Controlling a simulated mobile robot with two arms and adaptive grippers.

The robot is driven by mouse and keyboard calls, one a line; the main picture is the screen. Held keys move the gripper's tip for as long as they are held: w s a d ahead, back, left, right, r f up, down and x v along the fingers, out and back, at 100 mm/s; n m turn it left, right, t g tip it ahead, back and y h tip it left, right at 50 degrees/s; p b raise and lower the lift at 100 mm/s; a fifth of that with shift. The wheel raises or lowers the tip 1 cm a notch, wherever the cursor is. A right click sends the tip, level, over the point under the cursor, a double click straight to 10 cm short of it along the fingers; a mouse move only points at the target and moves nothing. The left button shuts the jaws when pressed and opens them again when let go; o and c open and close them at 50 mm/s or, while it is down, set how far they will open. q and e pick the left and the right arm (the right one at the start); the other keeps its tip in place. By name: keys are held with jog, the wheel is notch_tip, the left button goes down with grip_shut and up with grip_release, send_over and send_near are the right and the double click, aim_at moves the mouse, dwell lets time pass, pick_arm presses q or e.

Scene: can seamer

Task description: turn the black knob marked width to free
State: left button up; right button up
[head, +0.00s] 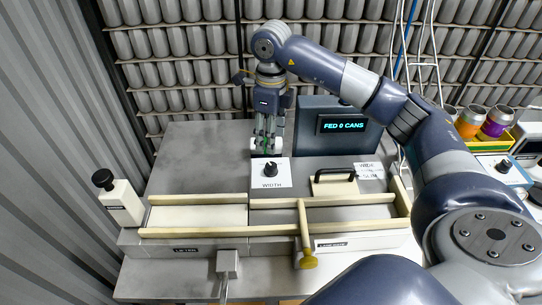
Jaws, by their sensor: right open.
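The black knob (270,169) sits on a white block (269,182) labelled WIDTH, at the middle of the machine's bench. My right gripper (266,147) points down just behind the knob, its fingertips a little above and behind it in the picture. It looks apart from the knob, though the exact gap is hard to judge. The gripper is open and I see nothing in it. The knob's pointer is too small to read. A white card (369,171) with lettering lies to the right of the block. My left gripper is not in view.
Wooden rails (190,232) form a channel along the bench front, with a yellow-ended crossbar (307,261). A black-handled block (335,182) lies right of the knob. A display (343,124) reading FED 0 CANS stands behind. A black-knobbed post (119,199) stands left.

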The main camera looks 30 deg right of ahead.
aim_at(271, 165)
notch_tip(271, 165, down, 10)
jog(key=p, duration=0.3)
jog(key=shift+s+r, duration=0.15)
jog(key=shift+r, duration=0.05)
jog(key=shift+f, duration=0.35)
jog(key=shift+c, duration=0.9)
jog(key=c, duration=0.9)
